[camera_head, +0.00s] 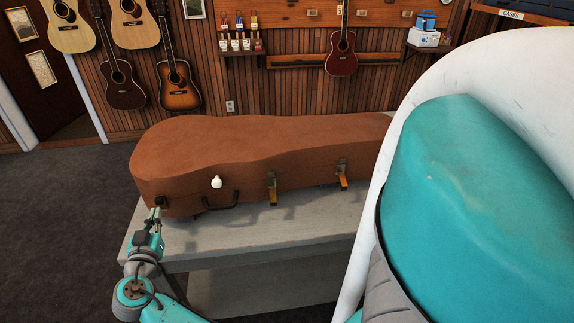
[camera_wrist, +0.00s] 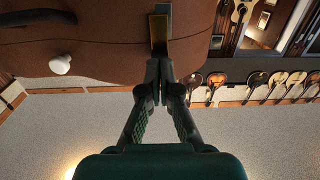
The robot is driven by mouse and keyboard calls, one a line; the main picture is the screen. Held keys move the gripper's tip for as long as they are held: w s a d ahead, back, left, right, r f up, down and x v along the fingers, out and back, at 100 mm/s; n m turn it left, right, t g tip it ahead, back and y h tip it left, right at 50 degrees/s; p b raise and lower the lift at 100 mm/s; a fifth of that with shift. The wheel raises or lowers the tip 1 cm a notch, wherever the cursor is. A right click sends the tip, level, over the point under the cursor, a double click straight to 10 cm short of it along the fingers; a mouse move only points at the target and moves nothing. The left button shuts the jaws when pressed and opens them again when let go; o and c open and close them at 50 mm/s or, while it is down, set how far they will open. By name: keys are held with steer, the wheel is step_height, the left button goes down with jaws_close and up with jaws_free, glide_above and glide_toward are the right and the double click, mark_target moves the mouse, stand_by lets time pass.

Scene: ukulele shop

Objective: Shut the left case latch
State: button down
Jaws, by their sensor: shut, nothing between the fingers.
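A brown guitar case (camera_head: 240,143) lies closed-lidded on a grey bench. Its left latch (camera_wrist: 158,30), with a brass-coloured plate and dark metal part, shows at the top middle of the wrist view. In the head view that latch is small and partly hidden by my gripper (camera_head: 155,214). In the wrist view my gripper (camera_wrist: 161,76) is shut and empty, its fingertips right at the latch's near end. I cannot tell whether they touch it.
A round white knob (camera_head: 217,182) and a dark handle (camera_head: 221,202) stick out from the case front, right of my gripper. The grey bench (camera_head: 290,228) has bare top in front of the case. Guitars (camera_head: 176,82) hang on the wall behind.

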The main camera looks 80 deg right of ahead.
steer(key=v, duration=0.9)
stand_by(0.6)
stand_by(0.5)
